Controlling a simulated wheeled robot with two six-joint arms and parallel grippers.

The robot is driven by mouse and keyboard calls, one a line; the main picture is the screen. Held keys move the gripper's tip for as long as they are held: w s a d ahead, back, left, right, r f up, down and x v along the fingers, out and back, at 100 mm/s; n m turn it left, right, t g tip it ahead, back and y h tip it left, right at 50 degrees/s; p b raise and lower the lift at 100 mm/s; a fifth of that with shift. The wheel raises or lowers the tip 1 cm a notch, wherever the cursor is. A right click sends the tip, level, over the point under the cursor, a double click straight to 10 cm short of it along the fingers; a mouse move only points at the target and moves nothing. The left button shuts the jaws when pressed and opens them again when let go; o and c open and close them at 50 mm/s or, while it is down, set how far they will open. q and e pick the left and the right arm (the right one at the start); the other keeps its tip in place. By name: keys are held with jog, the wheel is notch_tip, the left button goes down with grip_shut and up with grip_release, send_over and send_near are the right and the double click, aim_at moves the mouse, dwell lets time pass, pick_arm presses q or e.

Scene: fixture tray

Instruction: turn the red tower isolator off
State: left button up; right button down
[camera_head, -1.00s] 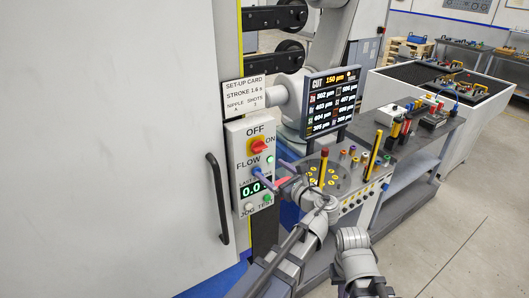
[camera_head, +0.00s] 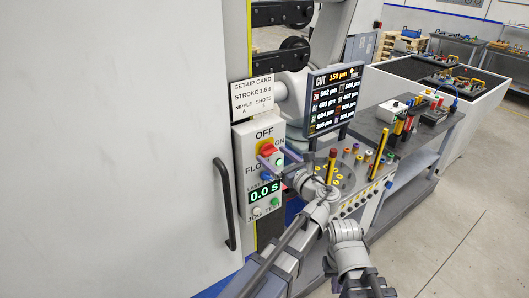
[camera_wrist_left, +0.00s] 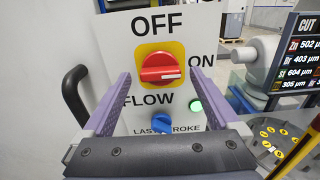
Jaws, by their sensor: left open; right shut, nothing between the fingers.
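The red tower isolator (camera_head: 267,146) is a rotary knob on a yellow plate, on the light control panel of the machine. In the left wrist view the knob (camera_wrist_left: 162,67) has its bar lying nearly level, with its white mark at the right end, toward ON; OFF is printed above. My left gripper (camera_head: 273,159) is open in front of the panel. In the wrist view its purple fingers (camera_wrist_left: 158,80) stand left and right of the knob, with a visible gap on each side. My right arm shows at the bottom; its gripper is not visible.
A black door handle (camera_head: 224,205) stands left of the panel. A monitor (camera_head: 334,98) and a cluttered cart (camera_head: 345,165) are to the right.

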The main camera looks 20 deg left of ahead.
pick_arm(q)
jog(key=shift+w+a, duration=0.2)
jog(key=shift+a, duration=0.05)
jog(key=shift+s+d+r, duration=0.1)
jog(key=shift+s+d, duration=0.05)
jog(key=shift+d, duration=0.15)
jog(key=shift+c, duration=0.3)
jog(key=shift+a, duration=0.2)
jog(key=c, duration=1.3)
